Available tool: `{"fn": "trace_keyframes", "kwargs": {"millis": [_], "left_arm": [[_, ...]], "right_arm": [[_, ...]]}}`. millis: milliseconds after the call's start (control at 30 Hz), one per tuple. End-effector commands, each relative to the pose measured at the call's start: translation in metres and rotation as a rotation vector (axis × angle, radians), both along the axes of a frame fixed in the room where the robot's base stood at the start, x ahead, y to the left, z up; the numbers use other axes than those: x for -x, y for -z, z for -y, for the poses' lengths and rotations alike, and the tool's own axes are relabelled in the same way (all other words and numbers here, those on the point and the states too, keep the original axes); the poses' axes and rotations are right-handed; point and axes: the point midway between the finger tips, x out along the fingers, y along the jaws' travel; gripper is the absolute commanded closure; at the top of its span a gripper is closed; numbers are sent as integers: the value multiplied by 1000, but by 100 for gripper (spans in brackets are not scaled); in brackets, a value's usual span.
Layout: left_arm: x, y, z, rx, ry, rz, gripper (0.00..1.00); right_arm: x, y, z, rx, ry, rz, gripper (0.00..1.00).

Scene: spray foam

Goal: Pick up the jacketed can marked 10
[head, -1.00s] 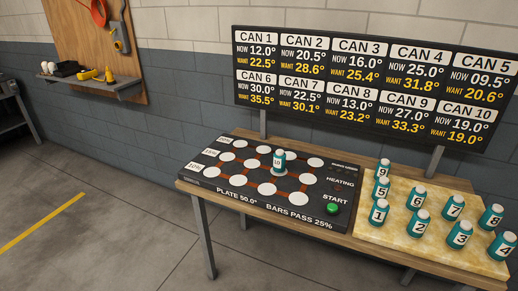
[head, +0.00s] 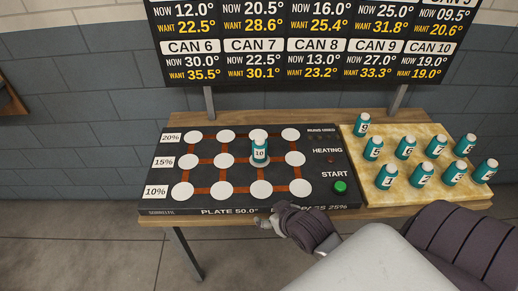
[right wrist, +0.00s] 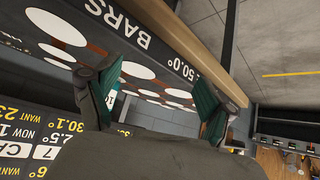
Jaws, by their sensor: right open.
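The can marked 10 (head: 260,153) is a teal-jacketed bottle shape with a white label. It stands upright on the black heating plate (head: 158,180), on the third white spot from the left in the 15% row. My right gripper (head: 268,219) is at the plate's front edge, in front of the can and apart from it. In the right wrist view its two teal-padded fingers (right wrist: 160,100) are spread with nothing between them. A sliver of the can's label (right wrist: 111,98) shows beside one finger; the finger hides most of the can. My left gripper is not in view.
Several other numbered teal cans stand on a yellowish slab (head: 348,140) right of the plate. The green START button (head: 340,186) is at the plate's right front. A display board (head: 310,70) stands behind. White spots around can 10 are clear.

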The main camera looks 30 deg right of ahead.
Motion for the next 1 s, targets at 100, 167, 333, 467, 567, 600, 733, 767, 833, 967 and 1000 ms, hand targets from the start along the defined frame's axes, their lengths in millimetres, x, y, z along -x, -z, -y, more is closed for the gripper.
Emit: {"fn": "trace_keyframes", "kwargs": {"millis": [100,167,333,467,567,600,733,767,833,967,1000], "left_arm": [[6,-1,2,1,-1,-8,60],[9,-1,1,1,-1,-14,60],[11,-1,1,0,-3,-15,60],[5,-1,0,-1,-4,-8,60],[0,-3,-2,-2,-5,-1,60],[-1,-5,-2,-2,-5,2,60],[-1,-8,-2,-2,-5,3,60],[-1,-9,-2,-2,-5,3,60],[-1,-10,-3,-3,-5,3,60],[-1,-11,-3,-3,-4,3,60],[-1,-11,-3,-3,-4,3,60]], "right_arm": [[-32,-27,27,1,42,155,17],[-45,-35,38,-2,59,220,17],[-73,-58,65,-10,91,379,17],[-87,-71,79,-16,105,460,17],[-100,-71,83,-18,108,480,17],[-107,-69,85,-19,109,481,17],[-132,-60,88,-18,108,480,17],[-137,-58,89,-18,107,479,17],[-149,-53,91,-18,108,477,17],[-163,-47,93,-18,108,477,17],[-165,-46,93,-18,108,477,17]]}}
